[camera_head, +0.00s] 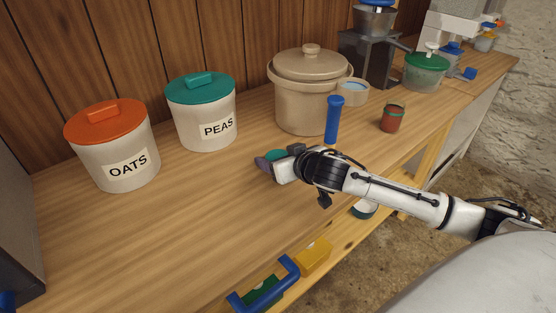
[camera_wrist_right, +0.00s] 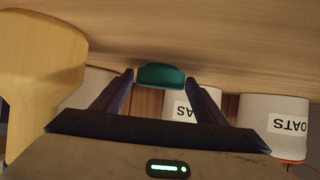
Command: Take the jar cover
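A small teal cover (camera_head: 275,155) is at the fingers of my right gripper (camera_head: 270,161) over the counter. In the right wrist view, this rounded cover (camera_wrist_right: 160,75) shows between the two spread fingertips of my right gripper (camera_wrist_right: 159,84) and nearly fills the gap. Whether the fingers press on it or it rests on the counter, I cannot tell. A white PEAS jar (camera_head: 210,129) with a teal lid (camera_head: 201,92) and a white OATS jar (camera_head: 125,165) with an orange lid (camera_head: 105,119) stand closed at the back left. My left gripper is not in view.
A beige crock (camera_head: 302,103), a blue cylinder (camera_head: 333,119) and a red-brown jar (camera_head: 391,119) stand behind my right arm. A green-lidded container (camera_head: 426,72) is farther back. The left counter (camera_head: 150,235) is clear.

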